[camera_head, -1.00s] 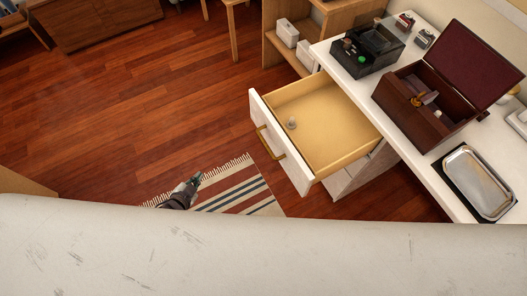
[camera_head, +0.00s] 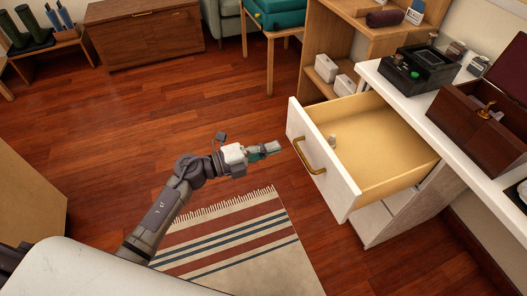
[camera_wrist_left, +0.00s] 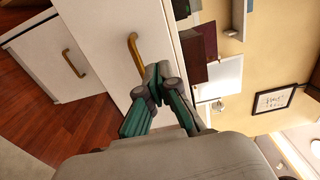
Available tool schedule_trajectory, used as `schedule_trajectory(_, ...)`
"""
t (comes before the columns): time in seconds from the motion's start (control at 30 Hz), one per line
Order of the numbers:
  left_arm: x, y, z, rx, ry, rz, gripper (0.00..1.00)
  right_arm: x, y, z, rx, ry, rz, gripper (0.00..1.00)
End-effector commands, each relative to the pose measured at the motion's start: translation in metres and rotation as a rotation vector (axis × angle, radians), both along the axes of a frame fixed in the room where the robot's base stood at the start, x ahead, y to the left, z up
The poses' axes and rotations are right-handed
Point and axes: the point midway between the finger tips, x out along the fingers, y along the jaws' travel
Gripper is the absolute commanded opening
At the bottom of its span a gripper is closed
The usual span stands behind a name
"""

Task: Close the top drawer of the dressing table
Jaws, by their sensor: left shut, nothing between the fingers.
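The dressing table (camera_head: 398,84) has a white top at the right of the head view. Its top drawer (camera_head: 372,140) is pulled well out, with a white front, a brass handle (camera_head: 309,155) and a small pale object inside. My left gripper (camera_head: 276,148) is shut and empty, just left of the drawer front near the handle. In the left wrist view the fingertips (camera_wrist_left: 156,72) point toward the white front, near its brass handle (camera_wrist_left: 137,52); I cannot tell whether they touch it. My right gripper is not in view.
A striped rug (camera_head: 235,245) lies below the drawer. A dark box (camera_head: 420,68) and a wooden jewellery box (camera_head: 478,112) stand on the tabletop. A wooden shelf unit (camera_head: 318,45) stands behind.

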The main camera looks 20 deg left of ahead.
Motion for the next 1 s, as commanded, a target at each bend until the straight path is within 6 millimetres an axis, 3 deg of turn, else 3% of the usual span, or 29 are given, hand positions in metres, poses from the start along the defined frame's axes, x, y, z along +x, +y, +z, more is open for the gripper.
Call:
schedule_trajectory(0.2,0.029,-0.04,0.0,-0.004,-0.001,0.0,0.0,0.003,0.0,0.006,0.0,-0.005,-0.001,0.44)
schedule_trajectory(0.43,0.048,-0.067,-0.001,-0.004,0.002,0.001,0.0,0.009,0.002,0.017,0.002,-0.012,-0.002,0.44)
schedule_trajectory(1.0,0.054,-0.074,-0.001,-0.002,0.002,0.001,0.0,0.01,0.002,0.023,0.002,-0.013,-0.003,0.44)
